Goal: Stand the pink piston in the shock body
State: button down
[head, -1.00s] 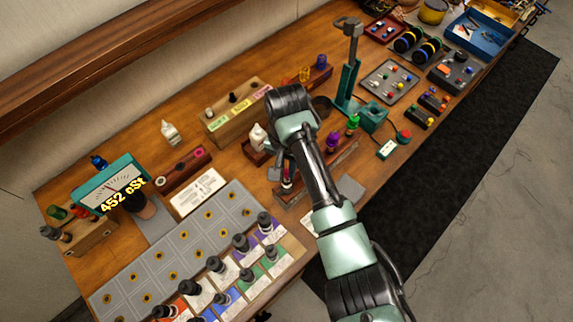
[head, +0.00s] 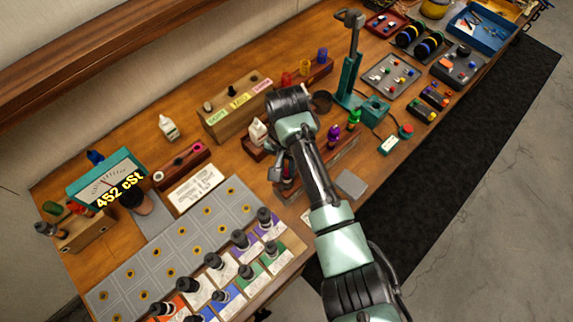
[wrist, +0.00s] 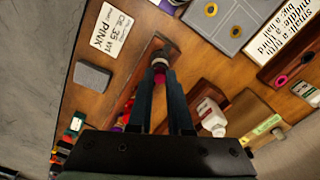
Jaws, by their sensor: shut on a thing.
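My gripper (wrist: 160,84) is shut on a small part with a pale pinkish band, which I take for the pink piston (wrist: 160,63); the fingers hide most of it. The gripper is over one end of the long reddish-brown stand (wrist: 143,61). In the head view my gripper (head: 280,172) is above the stand's near-left end. A dark reddish, upright piece below it looks like the shock body (head: 287,186), largely hidden. I cannot tell whether the held part touches the body or is inside it.
Purple (head: 333,133) and green (head: 354,117) parts stand farther along the stand. A white bottle (head: 258,132) is close behind the gripper. A grey pad (head: 351,184) lies to the right, and a dark red block with pink markings (head: 183,165) to the left.

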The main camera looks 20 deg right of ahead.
jog(key=c, duration=0.8)
grip_release()
jog(key=shift+o, duration=0.2)
jog(key=shift+r, duration=0.1)
notch_tip(320, 180, up, 13)
jog(key=p, duration=0.2)
